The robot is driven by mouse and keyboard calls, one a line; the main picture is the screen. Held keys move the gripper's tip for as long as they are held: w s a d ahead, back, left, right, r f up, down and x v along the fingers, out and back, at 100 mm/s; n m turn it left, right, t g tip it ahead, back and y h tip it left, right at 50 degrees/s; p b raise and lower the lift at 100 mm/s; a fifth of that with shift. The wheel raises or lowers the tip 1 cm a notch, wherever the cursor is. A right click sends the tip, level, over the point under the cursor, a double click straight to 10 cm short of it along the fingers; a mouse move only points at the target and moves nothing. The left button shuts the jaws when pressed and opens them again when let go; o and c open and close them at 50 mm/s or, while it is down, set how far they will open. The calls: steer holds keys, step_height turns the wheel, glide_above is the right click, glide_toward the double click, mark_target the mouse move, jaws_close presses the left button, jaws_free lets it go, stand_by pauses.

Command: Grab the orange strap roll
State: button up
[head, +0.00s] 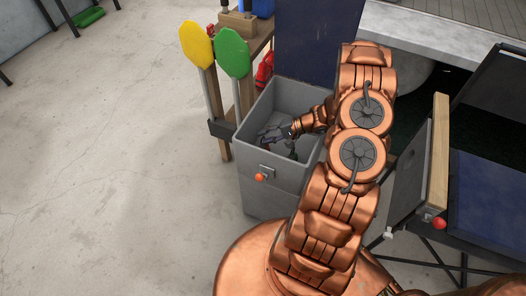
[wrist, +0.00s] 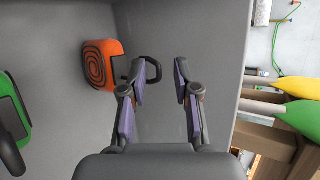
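The orange strap roll (wrist: 100,64), with a dark spiral on its side and a black buckle or handle, lies inside the grey bin in the wrist view. My gripper (wrist: 180,70) is open and empty, its fingertips to the right of the roll and near its black handle. I cannot tell whether a finger touches the handle. In the head view my gripper (head: 286,131) reaches down into the grey bin (head: 272,190). The roll does not show clearly in the head view.
A green item (wrist: 18,120) with a black handle lies at the left of the bin in the wrist view. The bin's raised dark lid (head: 318,40) stands behind it. Yellow (head: 196,44) and green (head: 232,53) paddles stand beside the bin. Open floor lies to the left.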

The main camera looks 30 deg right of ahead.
jaws_close()
stand_by(0.5)
steer(key=shift+r, duration=0.1)
